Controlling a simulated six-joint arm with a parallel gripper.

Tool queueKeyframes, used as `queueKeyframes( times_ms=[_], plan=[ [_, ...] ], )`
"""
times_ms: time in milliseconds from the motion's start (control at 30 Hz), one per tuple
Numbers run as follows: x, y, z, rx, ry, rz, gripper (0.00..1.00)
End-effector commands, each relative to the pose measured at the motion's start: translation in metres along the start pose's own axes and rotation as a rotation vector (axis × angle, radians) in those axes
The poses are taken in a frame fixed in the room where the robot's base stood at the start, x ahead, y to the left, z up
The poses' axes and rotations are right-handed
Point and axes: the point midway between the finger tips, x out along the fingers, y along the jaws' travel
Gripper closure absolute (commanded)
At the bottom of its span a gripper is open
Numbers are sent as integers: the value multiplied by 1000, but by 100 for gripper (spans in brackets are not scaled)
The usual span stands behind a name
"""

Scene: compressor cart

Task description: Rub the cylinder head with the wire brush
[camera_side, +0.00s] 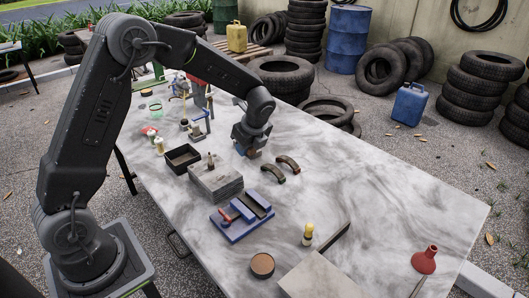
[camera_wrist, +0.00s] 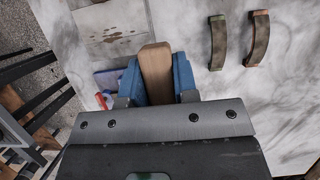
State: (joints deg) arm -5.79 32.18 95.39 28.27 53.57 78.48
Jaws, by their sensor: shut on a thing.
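My gripper (camera_side: 246,148) is low over the tabletop, behind the two curved shoes in the side view. In the wrist view its blue fingers (camera_wrist: 158,85) are shut on the wooden handle of the wire brush (camera_wrist: 155,72). The brush's bristles are hidden. The cylinder head appears to be the grey finned block (camera_side: 216,184), to the left of and nearer than my gripper in the side view. Its pale top with brownish marks seems to show at the upper left of the wrist view (camera_wrist: 110,30). The brush looks apart from it.
Two curved shoes (camera_side: 274,173) (camera_side: 288,163) lie beside my gripper. A blue tray (camera_side: 235,228) with a red-handled item, a black tray (camera_side: 183,158) and small bottles stand around the block. The table's right side is mostly clear, with a red funnel (camera_side: 425,260).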

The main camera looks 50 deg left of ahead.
Motion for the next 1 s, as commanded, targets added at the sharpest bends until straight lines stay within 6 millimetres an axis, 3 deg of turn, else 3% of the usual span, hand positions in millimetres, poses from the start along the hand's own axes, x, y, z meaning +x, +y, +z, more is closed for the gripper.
queueKeyframes(
  times_ms=[100, 267, 1000],
  plan=[
    [2, 21, 24, -5, 1, 0, 92],
    [5, 35, 36, 1, 0, -1, 92],
    [59, 36, 14, 4, 0, 1, 92]
  ],
)
